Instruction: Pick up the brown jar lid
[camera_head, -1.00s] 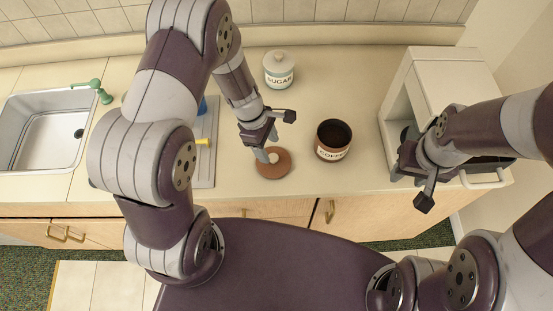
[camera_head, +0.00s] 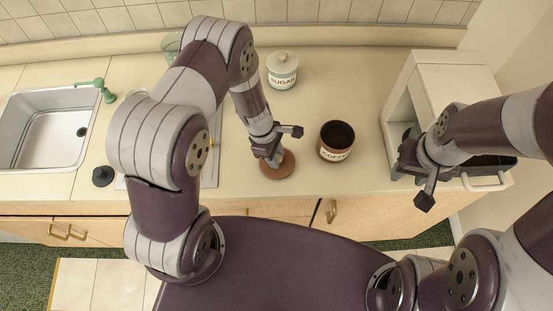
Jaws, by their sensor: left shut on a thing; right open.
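The brown jar lid (camera_head: 284,167) is a round disc on the counter, left of the open brown jar marked COFFEE (camera_head: 334,155). My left gripper (camera_head: 273,159) is over the lid from above, its fingers shut at the lid's knob, which they hide. Whether the lid is clear of the counter cannot be told. My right gripper (camera_head: 414,181) is open and empty, at the right in front of the white appliance.
A lidded jar marked SUGAR (camera_head: 283,79) stands behind. A white appliance (camera_head: 448,78) with a handle is at the right. The sink (camera_head: 45,130), green tap (camera_head: 97,86) and a black plug (camera_head: 103,176) are at the left. The counter behind the COFFEE jar is clear.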

